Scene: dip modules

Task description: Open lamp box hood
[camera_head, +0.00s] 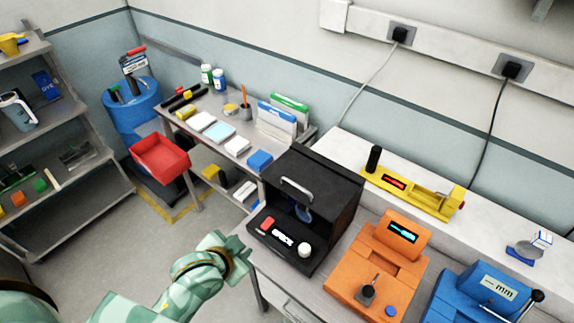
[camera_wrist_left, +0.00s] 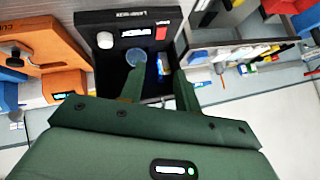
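The lamp box (camera_head: 330,185) is a black box with a silver bar handle (camera_head: 296,190) on its hood, right of centre in the head view. Its front panel holds a red switch, a small lit display (camera_head: 283,238) and a white knob. A dark recess with a bluish round part (camera_head: 303,213) shows below the handle. My left gripper (camera_head: 240,247) is just left of the front panel, apart from the handle. In the left wrist view its green fingers (camera_wrist_left: 158,92) are spread and empty, with the lamp box panel (camera_wrist_left: 120,35) beyond them. My right gripper is out of view.
An orange device (camera_head: 375,270) and a blue gauge (camera_head: 475,297) stand right of the box. A yellow instrument (camera_head: 412,195) lies behind them. A cluttered bench (camera_head: 225,120) and a red bin (camera_head: 160,157) are at the left. Floor is clear left of my arm.

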